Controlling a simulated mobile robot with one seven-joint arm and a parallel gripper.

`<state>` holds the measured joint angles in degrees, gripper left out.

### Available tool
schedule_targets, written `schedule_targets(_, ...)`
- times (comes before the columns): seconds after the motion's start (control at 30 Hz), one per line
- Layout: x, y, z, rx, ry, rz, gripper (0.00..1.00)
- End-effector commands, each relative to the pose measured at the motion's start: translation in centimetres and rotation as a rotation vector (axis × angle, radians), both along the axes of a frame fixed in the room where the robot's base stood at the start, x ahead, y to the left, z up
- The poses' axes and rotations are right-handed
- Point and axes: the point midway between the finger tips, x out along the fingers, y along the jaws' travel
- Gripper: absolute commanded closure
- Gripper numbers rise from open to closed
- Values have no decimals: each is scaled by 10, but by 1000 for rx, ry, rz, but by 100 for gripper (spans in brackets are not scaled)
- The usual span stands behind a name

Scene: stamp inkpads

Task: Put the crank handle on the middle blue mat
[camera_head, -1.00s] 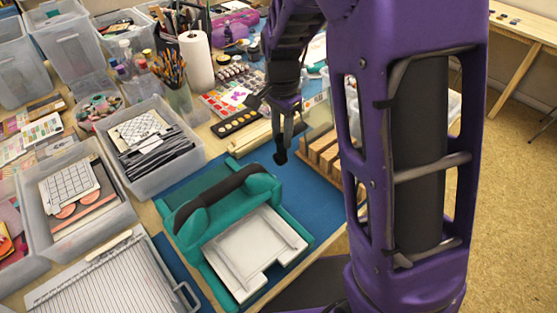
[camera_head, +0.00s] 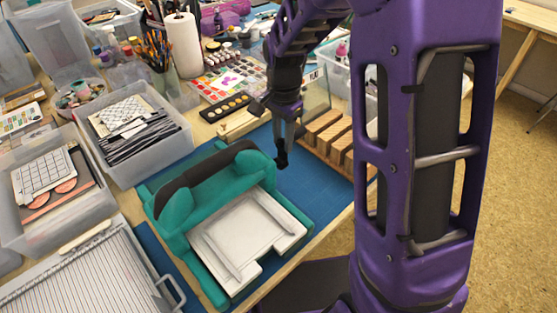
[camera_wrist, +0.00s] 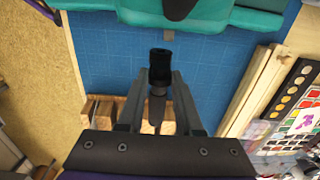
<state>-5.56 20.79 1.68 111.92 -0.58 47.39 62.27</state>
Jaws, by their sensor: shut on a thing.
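My gripper (camera_head: 285,142) points down over the middle blue mat (camera_head: 312,192), its fingers closed on a small black crank handle (camera_head: 281,161). In the wrist view the crank handle (camera_wrist: 161,66) sticks out past the fingertips, between the two grey fingers of my gripper (camera_wrist: 160,82). A darker shape extends back between the fingers, perhaps the rest of the handle or its shadow. Bare blue mat (camera_wrist: 215,65) shows around the handle. I cannot tell whether the handle touches the mat.
A teal press (camera_head: 190,215) with a white tray (camera_head: 245,235) stands on the mat, left of my gripper. Wooden blocks (camera_head: 330,135) stand in a row to the right. A paint palette (camera_head: 225,108) lies behind. Clear mat lies between press and blocks.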

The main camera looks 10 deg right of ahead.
Motion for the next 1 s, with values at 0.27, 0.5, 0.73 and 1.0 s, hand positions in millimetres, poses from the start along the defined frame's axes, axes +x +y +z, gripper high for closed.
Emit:
schedule_targets(0.27,0,0,-27,0,1,-1,100)
schedule_targets(0.5,0,0,-50,0,-1,-1,100)
schedule_targets(0.73,0,0,-51,0,-1,0,100)
schedule_targets(1.0,0,0,-53,1,-1,0,36)
